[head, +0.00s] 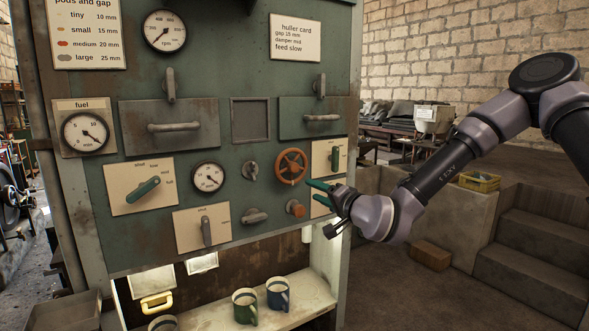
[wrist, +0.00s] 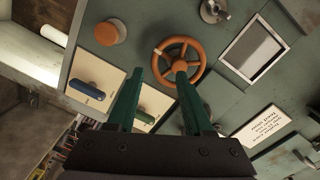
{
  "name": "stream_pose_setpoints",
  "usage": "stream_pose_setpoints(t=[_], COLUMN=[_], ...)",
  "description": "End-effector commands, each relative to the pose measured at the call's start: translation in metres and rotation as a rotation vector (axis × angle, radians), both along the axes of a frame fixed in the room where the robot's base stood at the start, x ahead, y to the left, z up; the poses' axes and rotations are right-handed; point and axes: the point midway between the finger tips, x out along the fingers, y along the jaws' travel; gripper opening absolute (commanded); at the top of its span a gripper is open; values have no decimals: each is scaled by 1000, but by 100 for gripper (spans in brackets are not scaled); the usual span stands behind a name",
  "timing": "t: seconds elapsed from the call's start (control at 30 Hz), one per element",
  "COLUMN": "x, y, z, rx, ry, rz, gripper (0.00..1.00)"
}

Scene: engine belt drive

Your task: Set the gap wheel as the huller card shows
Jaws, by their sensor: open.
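The gap wheel appears to be the orange handwheel (head: 291,166) on the green panel; it also shows in the wrist view (wrist: 202,60). The huller card (head: 295,37) reads gap 15 mm, damper mid, feed slow. A round dial (head: 207,177) left of the wheel has a needle; its reading is too small to tell. My gripper (head: 313,191) is open and empty at the wheel's lower right. In the wrist view, one fingertip of my gripper (wrist: 159,69) lies just outside the rim and the other over the hub area. I cannot tell whether they touch.
Close by are an orange knob (head: 295,208), a grey knob (head: 251,171) and a green lever (head: 335,157) on a cream plate. Another green lever (head: 143,189) sits further left. Mugs (head: 278,293) stand on the shelf below. Open floor lies right of the panel.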

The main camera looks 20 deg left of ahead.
Motion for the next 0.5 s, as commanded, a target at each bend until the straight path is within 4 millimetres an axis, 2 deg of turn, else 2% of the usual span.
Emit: stream_pose_setpoints(t=[0.03,0.1,0.2,0.37,0.5], x=[0,0,0,6,20], y=[2,3,4,11,29], z=[14,26,36,40,40], rx=[-47,-103,-151,-169,-167], ry=[-84,-172,-248,-277,-274], rz=[0,-7,-12,-17,-16], gripper=[51,51,51,51,51])
